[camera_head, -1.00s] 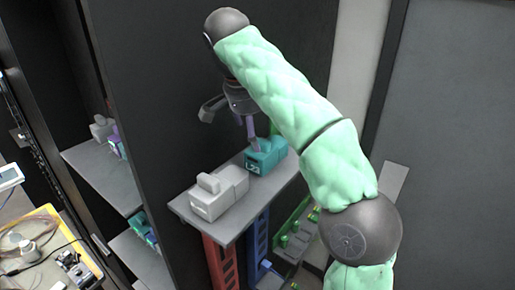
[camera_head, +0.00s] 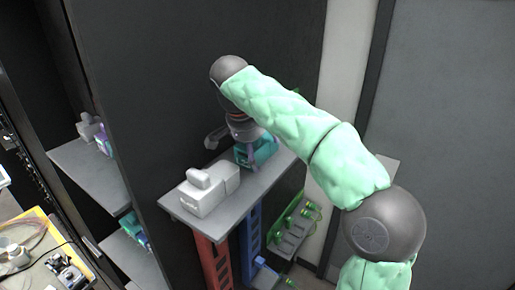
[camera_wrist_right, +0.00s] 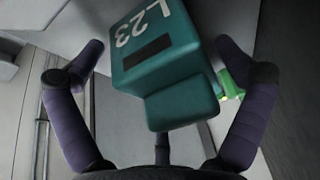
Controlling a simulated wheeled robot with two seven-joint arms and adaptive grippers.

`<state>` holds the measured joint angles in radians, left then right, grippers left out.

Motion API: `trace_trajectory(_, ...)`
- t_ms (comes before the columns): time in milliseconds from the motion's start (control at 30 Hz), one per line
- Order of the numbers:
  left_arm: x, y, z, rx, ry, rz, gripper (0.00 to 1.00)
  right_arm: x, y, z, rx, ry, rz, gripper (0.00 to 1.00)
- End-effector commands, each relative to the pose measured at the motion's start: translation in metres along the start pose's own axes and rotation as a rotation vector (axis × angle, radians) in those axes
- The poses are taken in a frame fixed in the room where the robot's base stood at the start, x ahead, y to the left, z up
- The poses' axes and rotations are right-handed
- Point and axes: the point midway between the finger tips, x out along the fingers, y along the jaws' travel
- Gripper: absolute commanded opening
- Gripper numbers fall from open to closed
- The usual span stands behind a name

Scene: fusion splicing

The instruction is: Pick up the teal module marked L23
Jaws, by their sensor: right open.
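The teal module marked L23 (camera_head: 262,150) sits on the grey shelf (camera_head: 232,203), behind and right of a white module. In the right wrist view the teal module (camera_wrist_right: 165,60) shows its white L23 label, a dark slot and a smaller block at its near end. My right gripper (camera_head: 240,150) is lowered over the module in the head view, partly hiding it. In the right wrist view its purple fingers (camera_wrist_right: 158,58) are spread on either side of the module, with gaps visible. My left gripper is not in view.
A white module (camera_head: 205,195) stands on the same shelf at the near left. Red (camera_head: 213,262) and blue (camera_head: 250,245) uprights and green parts (camera_head: 298,222) are below. A dark panel (camera_head: 150,110) rises on the left. A yellow-edged tray (camera_head: 50,222) is at the lower left.

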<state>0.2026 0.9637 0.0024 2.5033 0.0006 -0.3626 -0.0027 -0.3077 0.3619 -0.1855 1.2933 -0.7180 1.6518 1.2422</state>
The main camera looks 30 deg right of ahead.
Motion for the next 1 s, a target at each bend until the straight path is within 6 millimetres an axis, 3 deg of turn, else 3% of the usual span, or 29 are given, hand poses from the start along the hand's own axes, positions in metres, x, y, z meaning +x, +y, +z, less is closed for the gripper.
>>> trace_trajectory(200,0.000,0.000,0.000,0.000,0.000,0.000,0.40,0.000,0.000,0.000,0.000,0.000,0.000,0.97)
trace_trajectory(400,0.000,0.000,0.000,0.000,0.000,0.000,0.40,0.000,0.000,0.000,0.000,0.000,0.000,0.44)
trace_trajectory(1000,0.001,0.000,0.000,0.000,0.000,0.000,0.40,-0.010,-0.001,-0.004,0.001,0.001,-0.001,0.43)
